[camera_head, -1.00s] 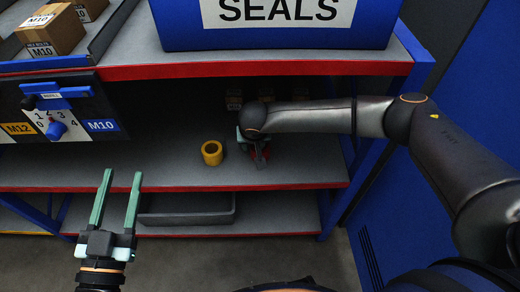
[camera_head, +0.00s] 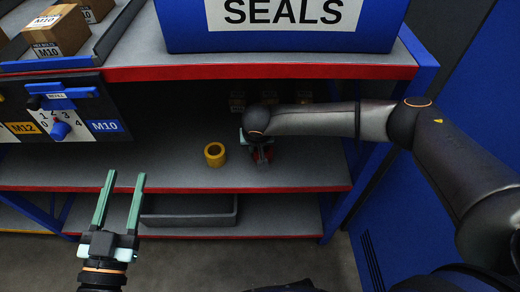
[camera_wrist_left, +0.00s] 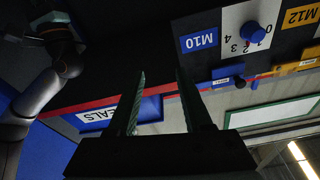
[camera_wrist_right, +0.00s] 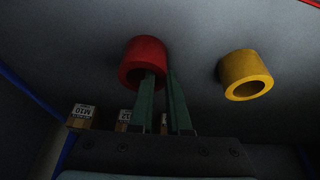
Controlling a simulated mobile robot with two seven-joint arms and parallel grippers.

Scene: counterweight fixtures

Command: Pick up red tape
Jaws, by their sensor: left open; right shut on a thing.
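The red tape (camera_wrist_right: 146,56) is a red roll on the grey middle shelf, seen in the right wrist view. In the head view only a bit of the red tape (camera_head: 266,155) shows, as my right gripper (camera_head: 258,152) covers most of it. My right gripper (camera_wrist_right: 162,82) is shut on the wall of the roll, with one finger inside the hole and one outside. The roll seems to be on or very near the shelf. My left gripper (camera_head: 122,184) is open and empty in front of the shelf, at the left.
A yellow tape roll (camera_head: 215,154) stands just left of the red one. A blue SEALS bin (camera_head: 290,40) sits on the shelf above. A grey tray (camera_head: 190,217) lies on the shelf below.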

